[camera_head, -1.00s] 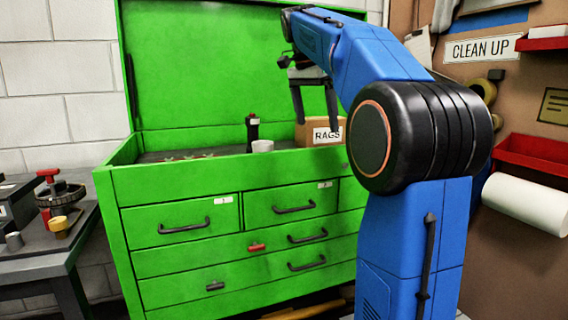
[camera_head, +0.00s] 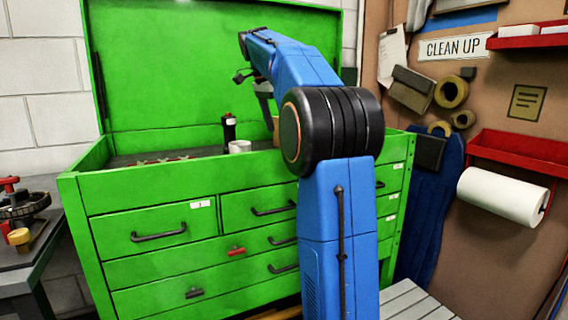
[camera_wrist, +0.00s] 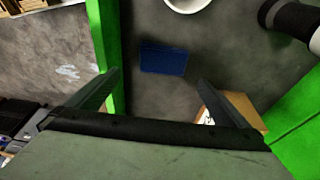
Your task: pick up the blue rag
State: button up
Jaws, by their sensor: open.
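A small dark-blue folded cloth, the blue rag (camera_wrist: 163,58), lies flat on the grey surface inside the green tool chest (camera_head: 180,185) in the wrist view. It is hidden in the head view. My gripper (camera_wrist: 158,79) is open and empty, its two fingers spread wide. In the wrist view the rag shows between and just beyond the fingertips, apart from them. In the head view a dark finger of my gripper (camera_head: 263,105) shows above the chest's top, and my arm hides the rest.
A white cup (camera_head: 240,147) and a dark bottle (camera_head: 229,130) stand in the chest top near the rag. A cardboard box (camera_wrist: 247,112) sits beside my right finger. The raised green lid (camera_head: 170,60) stands behind. Dark blue cloth (camera_head: 432,205) hangs at the right.

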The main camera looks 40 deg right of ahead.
jog(key=x, duration=0.4)
jog(key=shift+d+f, duration=0.15)
jog(key=shift+f, duration=0.2)
jog(key=shift+w+x, duration=0.15)
jog(key=shift+x, duration=1.15)
jog(key=shift+w+x, duration=0.1)
jog(key=shift+x, duration=1.2)
jog(key=c, duration=1)
notch_tip(320, 180, up, 10)
jog(key=shift+f, duration=0.1)
